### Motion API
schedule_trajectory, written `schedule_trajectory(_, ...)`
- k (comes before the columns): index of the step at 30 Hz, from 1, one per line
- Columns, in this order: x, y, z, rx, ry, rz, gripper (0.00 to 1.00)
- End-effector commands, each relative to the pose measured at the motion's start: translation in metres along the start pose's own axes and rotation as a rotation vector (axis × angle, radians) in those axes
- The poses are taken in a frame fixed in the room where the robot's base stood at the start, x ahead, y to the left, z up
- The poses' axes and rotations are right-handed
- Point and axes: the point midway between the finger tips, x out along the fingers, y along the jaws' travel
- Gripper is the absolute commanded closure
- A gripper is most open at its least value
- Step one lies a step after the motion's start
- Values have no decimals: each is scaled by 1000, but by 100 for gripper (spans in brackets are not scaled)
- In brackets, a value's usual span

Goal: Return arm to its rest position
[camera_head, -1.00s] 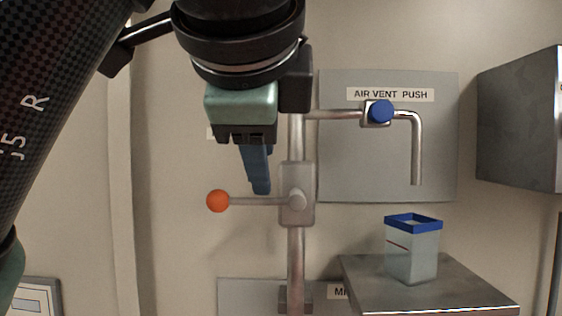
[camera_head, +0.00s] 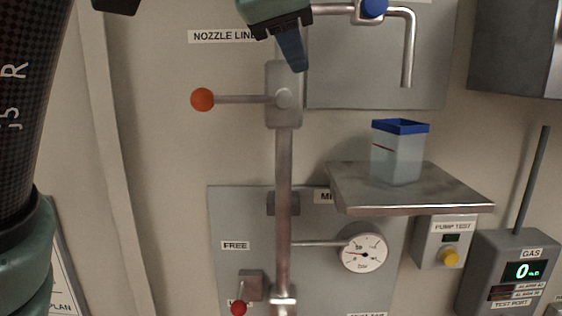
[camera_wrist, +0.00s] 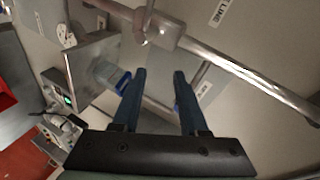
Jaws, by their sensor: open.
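My gripper (camera_head: 297,62) shows at the top of the head view, in front of the pipe just above the grey valve block. The valve block carries a lever with an orange ball (camera_head: 202,99) pointing left. My arm runs down the left side of the head view.
A clear container with a blue rim (camera_head: 398,152) stands on a metal shelf (camera_head: 410,208). Above it is a bent pipe (camera_head: 408,60) with a blue button (camera_head: 373,8). Lower down are a pressure gauge (camera_head: 362,250), a red-knobbed lever (camera_head: 239,307) and a gas monitor (camera_head: 512,270).

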Motion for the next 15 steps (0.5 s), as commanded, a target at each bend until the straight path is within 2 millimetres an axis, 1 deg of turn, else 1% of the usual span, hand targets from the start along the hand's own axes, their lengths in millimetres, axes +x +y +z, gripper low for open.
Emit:
schedule_trajectory(1, 11, 10, -10, -83, 83, -58, 57)
schedule_trajectory(2, 15, 11, -16, -137, 128, -99, 57)
schedule_trajectory(4, 19, 13, -26, -263, 228, -192, 57)
schedule_trajectory(7, 18, 16, -33, -441, 360, -318, 57)
schedule_trajectory(11, 7, 28, -30, -665, 512, -470, 57)
schedule_trajectory(15, -14, 49, -14, -869, 649, -631, 57)
